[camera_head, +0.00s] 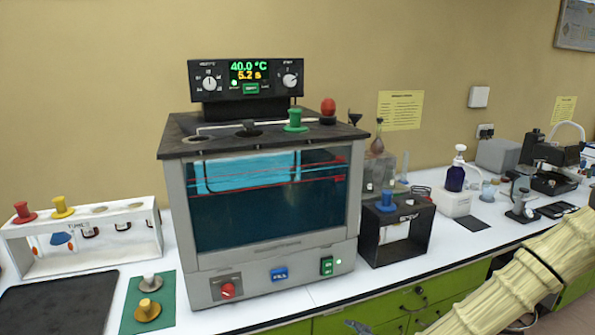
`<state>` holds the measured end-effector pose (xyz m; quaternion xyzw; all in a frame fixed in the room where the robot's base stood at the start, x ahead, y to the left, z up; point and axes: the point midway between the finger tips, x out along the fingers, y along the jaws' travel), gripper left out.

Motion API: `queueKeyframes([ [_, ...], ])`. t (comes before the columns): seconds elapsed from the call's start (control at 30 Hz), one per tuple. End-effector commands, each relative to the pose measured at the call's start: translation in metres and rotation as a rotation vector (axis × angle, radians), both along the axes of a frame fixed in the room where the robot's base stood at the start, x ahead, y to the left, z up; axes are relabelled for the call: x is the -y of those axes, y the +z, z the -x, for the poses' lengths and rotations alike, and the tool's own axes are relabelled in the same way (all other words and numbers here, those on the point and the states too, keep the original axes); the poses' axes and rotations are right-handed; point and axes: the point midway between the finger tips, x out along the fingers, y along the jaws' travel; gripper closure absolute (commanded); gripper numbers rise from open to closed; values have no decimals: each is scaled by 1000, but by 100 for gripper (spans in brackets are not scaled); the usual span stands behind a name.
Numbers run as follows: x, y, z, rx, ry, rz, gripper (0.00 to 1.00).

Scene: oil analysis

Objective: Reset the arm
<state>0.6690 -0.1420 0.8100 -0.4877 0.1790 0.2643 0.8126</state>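My arm shows as a pale yellow, ribbed sleeve crossing the lower right corner of the head view, in front of the green cabinets. A dark ring runs around it. The visible part of the arm covers some of the counter's front edge on the right.
A bath (267,248) with blue-lit liquid and a display reading 40.0 °C and 5.2 s stands centrally. A white rack (85,262), dark mat (58,305) and green mat (133,318) are left. A black rack (368,240), purple bottle (455,179) and microscope-like device (545,155) are right.

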Motion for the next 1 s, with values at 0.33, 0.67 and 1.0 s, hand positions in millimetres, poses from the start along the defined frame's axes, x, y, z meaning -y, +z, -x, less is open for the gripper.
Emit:
queueKeyframes([
  [0.33,-5,-134,141,-198,550,514,45],
  [0.67,37,-205,277,-333,1154,875,45],
  [1.0,82,-222,357,-388,1600,1040,45],
])
